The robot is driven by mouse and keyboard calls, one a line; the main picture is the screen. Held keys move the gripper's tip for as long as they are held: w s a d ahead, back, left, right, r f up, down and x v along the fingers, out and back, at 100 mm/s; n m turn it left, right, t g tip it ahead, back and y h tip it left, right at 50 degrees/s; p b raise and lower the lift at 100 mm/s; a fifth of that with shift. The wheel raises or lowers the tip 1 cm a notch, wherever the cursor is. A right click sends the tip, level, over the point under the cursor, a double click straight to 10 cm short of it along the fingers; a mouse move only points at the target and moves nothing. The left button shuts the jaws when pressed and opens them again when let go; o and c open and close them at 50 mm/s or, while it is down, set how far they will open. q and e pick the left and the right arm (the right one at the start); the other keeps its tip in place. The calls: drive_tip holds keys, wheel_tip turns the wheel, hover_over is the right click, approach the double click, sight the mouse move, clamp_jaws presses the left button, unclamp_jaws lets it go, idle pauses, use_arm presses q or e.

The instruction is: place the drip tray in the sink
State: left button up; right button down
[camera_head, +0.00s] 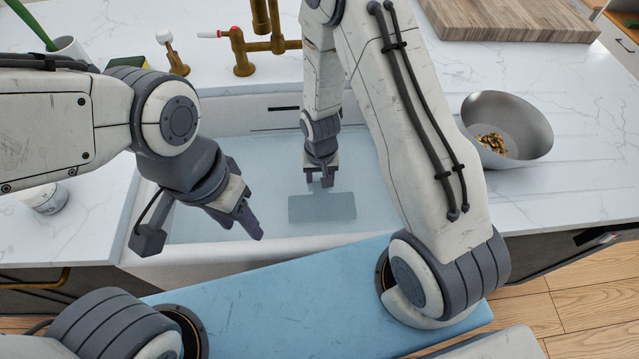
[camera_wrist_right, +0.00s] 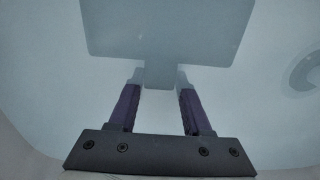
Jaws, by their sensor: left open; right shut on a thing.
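The drip tray (camera_head: 322,208) is a flat, grey-blue rectangle inside the sink (camera_head: 235,120), whose basin holds a bluish, water-like tint. My right gripper (camera_head: 322,178) reaches down into the sink at the tray's far edge. In the right wrist view, the tray (camera_wrist_right: 165,28) extends ahead of the fingers. My right gripper (camera_wrist_right: 160,80) is shut on its narrow tab. I cannot tell whether the tray touches the sink floor. My left gripper (camera_head: 246,218) is open and empty, over the left part of the sink.
A brass faucet (camera_head: 243,55) stands behind the sink. A metal bowl (camera_head: 510,125) with small brown bits sits on the right counter, with a wooden board (camera_head: 505,18) behind it. A white can (camera_head: 44,198) is on the left counter. A round drain (camera_wrist_right: 308,72) shows in the wrist view.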

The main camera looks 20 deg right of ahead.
drive_tip(key=shift+f, duration=0.35)
drive_tip(key=shift+f, duration=0.15)
drive_tip(key=shift+c, duration=1.7)
unclamp_jaws()
